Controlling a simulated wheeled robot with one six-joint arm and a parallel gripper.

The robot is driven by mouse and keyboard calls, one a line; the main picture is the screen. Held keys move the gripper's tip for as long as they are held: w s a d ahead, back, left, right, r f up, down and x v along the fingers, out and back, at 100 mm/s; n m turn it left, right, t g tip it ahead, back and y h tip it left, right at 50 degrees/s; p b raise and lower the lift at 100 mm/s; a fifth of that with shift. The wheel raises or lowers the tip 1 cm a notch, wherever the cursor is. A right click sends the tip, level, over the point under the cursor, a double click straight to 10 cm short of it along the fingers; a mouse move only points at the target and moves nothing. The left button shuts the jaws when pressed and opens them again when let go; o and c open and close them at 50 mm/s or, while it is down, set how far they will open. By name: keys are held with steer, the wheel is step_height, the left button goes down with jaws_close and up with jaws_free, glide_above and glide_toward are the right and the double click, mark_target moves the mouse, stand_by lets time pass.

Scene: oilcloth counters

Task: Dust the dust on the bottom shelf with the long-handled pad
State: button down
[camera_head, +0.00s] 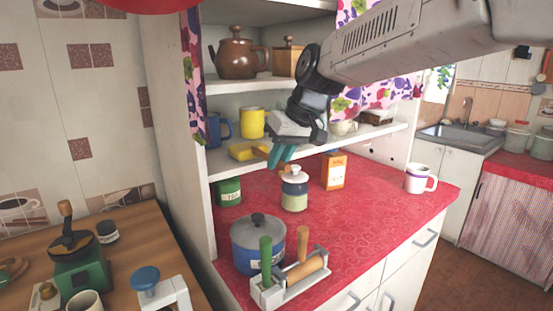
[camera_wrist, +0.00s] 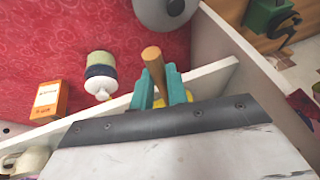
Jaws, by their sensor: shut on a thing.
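My gripper (camera_head: 281,157) has teal fingers that are shut on the wooden handle of the long-handled pad. The yellow pad head (camera_head: 248,151) is at the left part of the bottom shelf (camera_head: 345,140), near its front edge. I cannot tell whether it touches the board. In the wrist view the handle (camera_wrist: 152,62) sticks out between the fingers (camera_wrist: 161,88), and only a bit of yellow shows behind them. I cannot make out any dust on the shelf.
On the bottom shelf, a blue mug (camera_head: 217,130) and a yellow mug (camera_head: 252,123) stand behind the pad. A brown teapot (camera_head: 237,58) is above. A lidded jar (camera_head: 294,190), an orange box (camera_head: 334,171) and a blue pot (camera_head: 257,245) stand on the red counter below.

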steer(key=shift+w+d+f, duration=0.1)
steer(key=shift+w+d, duration=0.5)
steer(key=shift+d, duration=0.3)
steer(key=shift+w+d, duration=0.6)
steer(key=shift+d, duration=0.3)
steer(key=s+d+r, duration=0.1)
steer(key=s+d, duration=0.6)
steer(key=s, duration=0.4)
steer(key=shift+s+d+r, duration=0.25)
steer(key=shift+s+d, duration=0.05)
steer(key=shift+d, duration=0.1)
